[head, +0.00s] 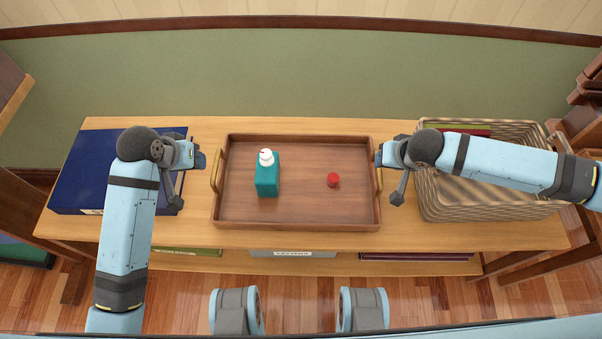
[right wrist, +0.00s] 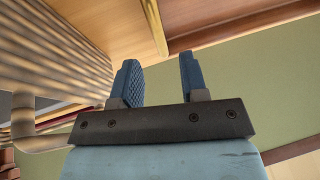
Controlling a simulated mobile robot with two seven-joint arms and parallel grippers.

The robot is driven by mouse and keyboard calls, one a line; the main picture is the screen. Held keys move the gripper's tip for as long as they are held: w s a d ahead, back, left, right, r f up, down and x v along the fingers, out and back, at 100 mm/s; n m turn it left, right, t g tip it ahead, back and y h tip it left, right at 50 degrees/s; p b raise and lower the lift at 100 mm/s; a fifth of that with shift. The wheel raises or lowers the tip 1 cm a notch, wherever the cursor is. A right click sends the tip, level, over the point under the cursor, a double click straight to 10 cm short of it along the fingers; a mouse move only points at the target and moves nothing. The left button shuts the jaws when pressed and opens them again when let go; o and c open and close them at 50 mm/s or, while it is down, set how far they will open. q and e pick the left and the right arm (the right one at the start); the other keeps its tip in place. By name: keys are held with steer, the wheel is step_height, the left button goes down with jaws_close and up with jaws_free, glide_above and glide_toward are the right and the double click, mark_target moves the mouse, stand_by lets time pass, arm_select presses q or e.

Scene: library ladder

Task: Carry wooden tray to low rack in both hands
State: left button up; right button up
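The wooden tray (head: 300,205) lies flat on a light wood rack (head: 400,236), with a brass handle at each short end. A teal bottle with a white pump top (head: 267,178) and a small red object (head: 333,180) stand in it. My left gripper (head: 203,160) is just left of the left handle (head: 216,171). Whether its fingers are open is unclear. My right gripper (head: 378,158) is at the right handle (head: 379,179). In the right wrist view the right gripper (right wrist: 160,80) has its fingers apart with nothing between them.
A large dark blue book (head: 75,170) lies left of the tray, partly under my left arm. A wicker basket (head: 470,205) stands to the right, under my right arm; it also shows in the right wrist view (right wrist: 50,60). Books and a labelled grey box (head: 292,253) sit on the lower shelf.

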steer(key=v, duration=0.5)
steer(key=shift+s+r, duration=0.15)
steer(key=shift+r, duration=0.15)
steer(key=shift+s+d, duration=0.1)
